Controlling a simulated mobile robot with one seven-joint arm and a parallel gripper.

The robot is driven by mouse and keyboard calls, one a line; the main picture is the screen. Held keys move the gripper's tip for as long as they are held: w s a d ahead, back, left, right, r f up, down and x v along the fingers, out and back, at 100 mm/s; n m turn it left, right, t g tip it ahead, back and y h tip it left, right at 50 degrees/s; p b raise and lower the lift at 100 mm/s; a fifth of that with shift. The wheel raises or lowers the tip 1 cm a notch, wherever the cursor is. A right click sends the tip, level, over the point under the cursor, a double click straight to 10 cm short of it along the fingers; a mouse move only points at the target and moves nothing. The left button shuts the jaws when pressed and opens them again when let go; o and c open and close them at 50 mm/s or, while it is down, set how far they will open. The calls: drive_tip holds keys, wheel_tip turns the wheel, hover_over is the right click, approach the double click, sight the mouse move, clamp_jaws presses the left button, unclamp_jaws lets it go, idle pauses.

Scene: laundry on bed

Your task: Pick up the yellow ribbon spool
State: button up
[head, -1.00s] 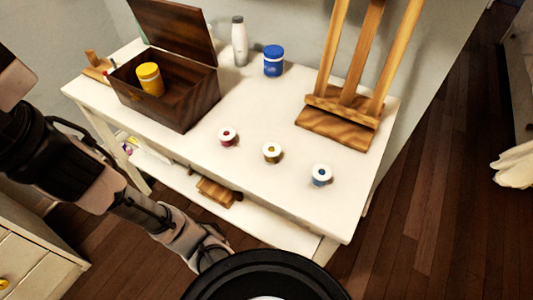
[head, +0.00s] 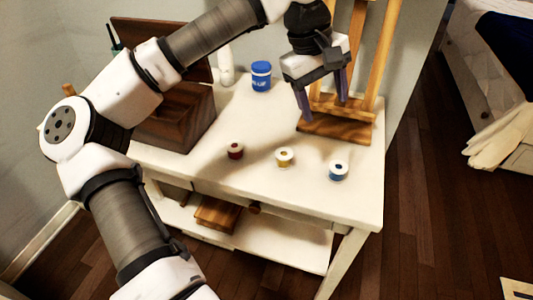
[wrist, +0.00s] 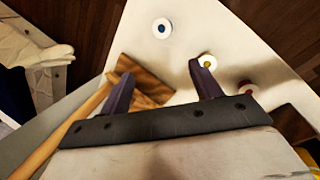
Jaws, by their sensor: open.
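The yellow ribbon spool (head: 284,157) stands on the white table between a red spool (head: 235,150) and a blue spool (head: 338,170). In the wrist view the yellow spool (wrist: 207,60) shows just beyond the tip of the right finger. My gripper (head: 324,108) is open and empty, raised above the table in front of the easel, behind and above the spools. Its two fingers also show apart in the wrist view (wrist: 156,78). The blue spool (wrist: 161,28) and red spool (wrist: 249,88) show there too.
The wooden easel (head: 335,129) stands close behind my gripper. A blue paint jar (head: 261,76) and a white bottle (head: 226,65) are at the back. A dark wooden box (head: 181,122) is at the left, partly hidden by my arm. The table's front is clear around the spools.

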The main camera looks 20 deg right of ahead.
drive_tip(key=w+a+f+t+y, duration=0.1)
drive_tip(key=w+a+f+y, duration=0.25)
drive_tip(key=a, duration=0.25)
hover_over(284, 153)
drive_tip(key=f, duration=0.6)
drive_tip(key=shift+s+f+b, duration=0.3)
drive_tip(key=shift+f+b, duration=0.05)
drive_tip(key=shift+f, duration=0.05)
wheel_tip(284, 153, down, 6)
drive_tip(key=shift+s+a+f, duration=0.15)
drive_tip(key=shift+f, duration=0.05)
drive_tip(key=c, duration=1)
drive_tip(key=shift+c, duration=0.2)
drive_tip(key=shift+r, duration=0.15)
